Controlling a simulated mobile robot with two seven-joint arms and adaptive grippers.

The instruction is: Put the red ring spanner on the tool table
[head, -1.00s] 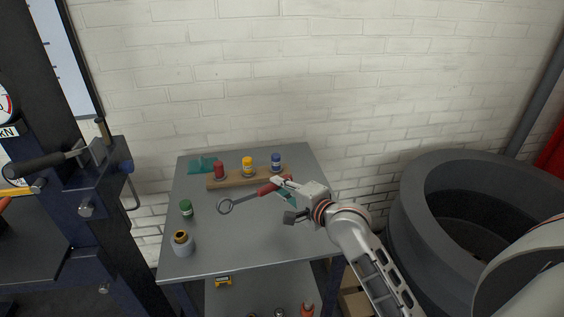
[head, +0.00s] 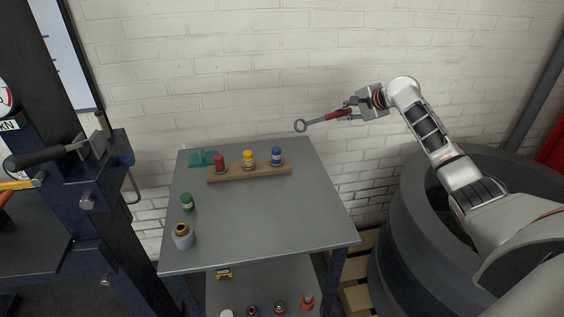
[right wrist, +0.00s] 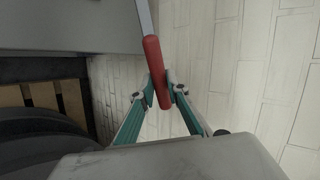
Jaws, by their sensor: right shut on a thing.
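The red ring spanner (head: 338,115) has a red handle and a grey shank with a ring end pointing left. My right gripper (head: 352,103) is shut on its red handle and holds it in the air, above and right of the table's back right corner. In the right wrist view the red handle of the spanner (right wrist: 156,72) sits between the two teal fingers of the gripper (right wrist: 162,90). The tool table (head: 260,217) has a grey top. My left gripper is not in view.
A wooden rack (head: 250,172) with red, yellow and blue-capped items stands at the table's back. A teal piece (head: 203,159), a green-capped item (head: 187,202) and a grey pot (head: 184,238) are at its left. The table's middle and right are clear. A large dark round tub (head: 400,215) stands right.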

